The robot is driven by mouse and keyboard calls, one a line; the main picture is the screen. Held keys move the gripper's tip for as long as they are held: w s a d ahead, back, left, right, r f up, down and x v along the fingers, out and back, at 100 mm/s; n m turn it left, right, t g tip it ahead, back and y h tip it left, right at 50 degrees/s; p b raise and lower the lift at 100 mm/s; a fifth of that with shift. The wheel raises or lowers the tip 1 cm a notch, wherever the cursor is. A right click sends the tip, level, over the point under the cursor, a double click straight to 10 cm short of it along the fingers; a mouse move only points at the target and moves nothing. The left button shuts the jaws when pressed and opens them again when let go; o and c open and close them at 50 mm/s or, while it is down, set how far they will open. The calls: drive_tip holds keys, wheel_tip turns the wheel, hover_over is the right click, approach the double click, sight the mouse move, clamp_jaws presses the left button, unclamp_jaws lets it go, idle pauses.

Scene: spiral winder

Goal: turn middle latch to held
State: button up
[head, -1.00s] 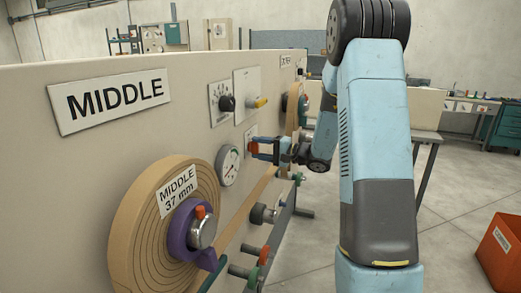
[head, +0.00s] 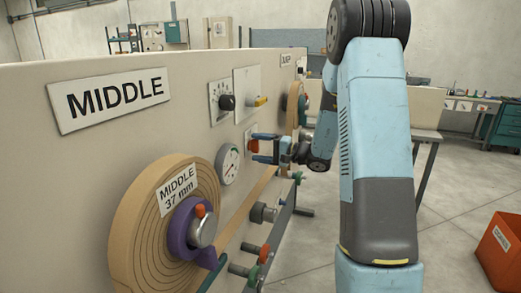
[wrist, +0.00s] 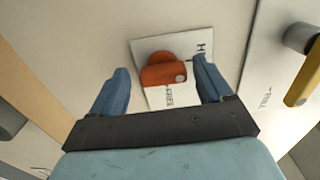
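The orange-red latch (wrist: 163,74) sits on a white plate (wrist: 198,92) on the panel in the wrist view. The plate shows the word FREE and a partly hidden word starting with H. My gripper (wrist: 161,70) is open, with one blue finger on each side of the latch and a visible gap to each. In the head view the latch (head: 252,145) is a small red patch at the tips of my gripper (head: 262,147). The latch's exact setting is hard to tell.
A yellow-handled lever (wrist: 306,75) is right of the latch plate. In the head view a gauge (head: 229,163), a black knob (head: 227,102) and the wound middle coil (head: 143,232) are on the same panel. A red bin (head: 497,255) stands on the floor at right.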

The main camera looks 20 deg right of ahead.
drive_tip(key=v, duration=1.4)
drive_tip(key=shift+a, duration=0.15)
drive_tip(key=s+a+r+n+g+h, duration=0.2)
drive_tip(key=s+a+r+g, duration=0.1)
drive_tip(key=s+a+g, duration=0.3)
drive_tip(key=s+a+r+n+g+h, duration=0.2)
drive_tip(key=s+a+n+g, duration=0.1)
drive_tip(key=s+a, duration=0.55)
drive_tip(key=s+d+r+n+t+h, duration=0.1)
drive_tip(key=s+d+r+t+h, duration=0.1)
drive_tip(key=s+h, duration=0.3)
drive_tip(key=s+d+r+n+t+h, duration=0.1)
drive_tip(key=s+d+r+t+h, duration=0.1)
drive_tip(key=s+h, duration=0.3)
drive_tip(key=s+r, duration=0.1)
drive_tip(key=s, duration=0.3)
drive_tip(key=shift+s+h, duration=0.3)
